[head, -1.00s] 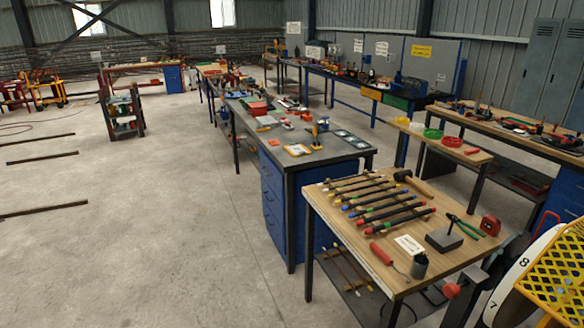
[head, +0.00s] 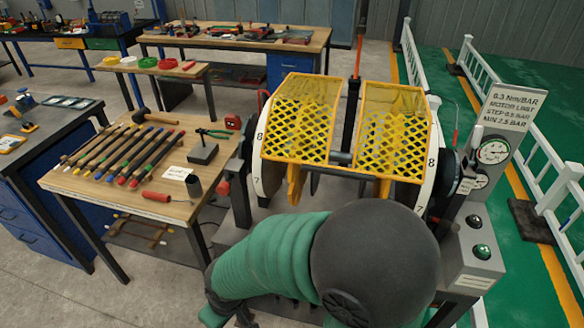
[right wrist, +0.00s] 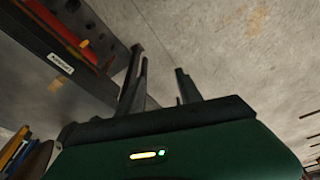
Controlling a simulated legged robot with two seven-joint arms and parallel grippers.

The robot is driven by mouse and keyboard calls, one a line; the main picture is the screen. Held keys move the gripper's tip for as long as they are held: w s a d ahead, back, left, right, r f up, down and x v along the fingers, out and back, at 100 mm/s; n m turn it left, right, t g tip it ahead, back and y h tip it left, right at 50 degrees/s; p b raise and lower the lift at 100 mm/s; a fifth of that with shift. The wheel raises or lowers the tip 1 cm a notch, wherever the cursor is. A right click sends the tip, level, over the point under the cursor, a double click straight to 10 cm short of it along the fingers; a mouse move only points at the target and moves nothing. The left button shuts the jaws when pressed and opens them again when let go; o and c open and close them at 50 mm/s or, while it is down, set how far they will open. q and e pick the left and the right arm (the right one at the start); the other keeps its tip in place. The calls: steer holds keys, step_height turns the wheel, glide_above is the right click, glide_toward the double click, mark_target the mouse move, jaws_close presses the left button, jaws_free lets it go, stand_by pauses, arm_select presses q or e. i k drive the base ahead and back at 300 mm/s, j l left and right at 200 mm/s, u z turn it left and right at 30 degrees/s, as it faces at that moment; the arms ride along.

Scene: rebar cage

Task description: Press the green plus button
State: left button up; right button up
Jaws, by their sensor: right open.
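A grey control box (head: 470,262) stands at the right in the head view. A gauge panel (head: 508,110) with a printed label rises behind the box. My right gripper (right wrist: 160,65) shows in the right wrist view with its dark fingers apart and nothing between them. A green-sleeved arm of mine fills the lower middle of the head view, left of the box. My left gripper is out of view.
A machine with yellow mesh guards (head: 300,118) and white numbered discs stands left of the box. A wooden table (head: 75,185) holds several bars and tools. A white railing (head: 545,150) runs along the right beside a green floor.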

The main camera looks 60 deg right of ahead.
mark_target(483, 251)
steer(key=z, duration=2.15)
steer(key=i, duration=0.05)
